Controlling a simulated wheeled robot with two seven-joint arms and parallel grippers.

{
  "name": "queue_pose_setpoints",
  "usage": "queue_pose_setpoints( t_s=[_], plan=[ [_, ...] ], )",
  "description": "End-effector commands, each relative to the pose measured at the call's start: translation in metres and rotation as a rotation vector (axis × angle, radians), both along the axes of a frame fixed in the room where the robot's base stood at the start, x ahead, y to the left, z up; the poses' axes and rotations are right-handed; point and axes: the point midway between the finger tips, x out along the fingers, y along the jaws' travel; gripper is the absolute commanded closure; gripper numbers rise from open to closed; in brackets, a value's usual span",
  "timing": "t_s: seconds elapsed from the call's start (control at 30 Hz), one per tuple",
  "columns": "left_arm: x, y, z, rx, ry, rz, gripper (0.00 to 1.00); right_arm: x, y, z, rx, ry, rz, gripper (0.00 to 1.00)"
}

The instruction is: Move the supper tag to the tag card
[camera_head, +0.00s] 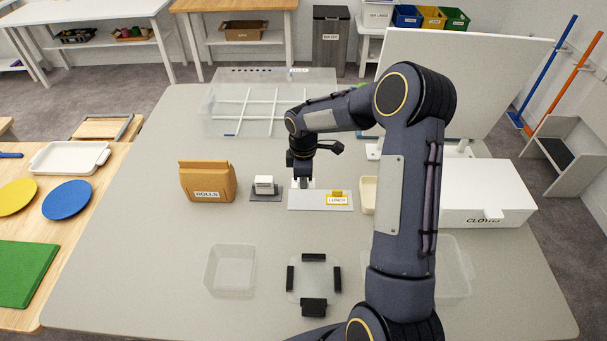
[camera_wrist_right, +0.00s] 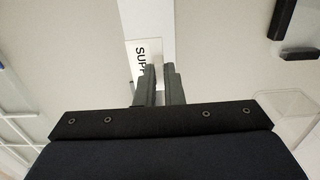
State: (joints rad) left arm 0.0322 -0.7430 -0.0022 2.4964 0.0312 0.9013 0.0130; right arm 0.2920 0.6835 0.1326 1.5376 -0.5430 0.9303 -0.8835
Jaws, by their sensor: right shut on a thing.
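The tag card (camera_head: 305,203) is a pale flat strip in the middle of the table, with the yellow-edged lunch tag (camera_head: 337,199) on its right part. My right gripper (camera_head: 302,180) reaches down over the card's left part, shut on the supper tag. In the right wrist view the white supper tag (camera_wrist_right: 139,52), its lettering partly hidden, shows at the fingertips of the gripper (camera_wrist_right: 158,72), over the pale card strip (camera_wrist_right: 147,14). Whether the tag touches the card cannot be told. My left gripper does not show.
A brown rolls bag (camera_head: 207,183) and a white block on a dark base (camera_head: 265,196) stand left of the card. A clear tub (camera_head: 230,270) and several black blocks (camera_head: 314,307) lie in front. A white box (camera_head: 485,195) is at right.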

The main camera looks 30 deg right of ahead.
Motion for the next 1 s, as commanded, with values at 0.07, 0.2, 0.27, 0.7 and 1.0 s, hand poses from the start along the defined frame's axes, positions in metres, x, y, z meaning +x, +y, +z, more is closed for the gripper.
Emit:
queue_pose_setpoints(
  t_s=[0.07, 0.2, 0.27, 0.7, 1.0],
  plan=[
    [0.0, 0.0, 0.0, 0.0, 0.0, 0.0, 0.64, 0.0, 0.0, 0.0, 0.0, 0.0, -0.001, 1.0],
    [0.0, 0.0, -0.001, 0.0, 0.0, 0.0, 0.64, 0.0, 0.0, -0.002, 0.0, 0.0, -0.001, 1.0],
    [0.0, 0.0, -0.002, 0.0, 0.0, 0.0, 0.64, 0.0, 0.0, -0.005, 0.0, 0.001, -0.001, 1.0],
    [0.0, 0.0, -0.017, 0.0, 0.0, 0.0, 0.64, 0.0, 0.0, -0.042, 0.0, 0.0, -0.001, 1.0],
    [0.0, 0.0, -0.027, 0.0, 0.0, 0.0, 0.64, 0.0, 0.0, -0.058, 0.0, 0.0, -0.002, 1.0]
  ],
)
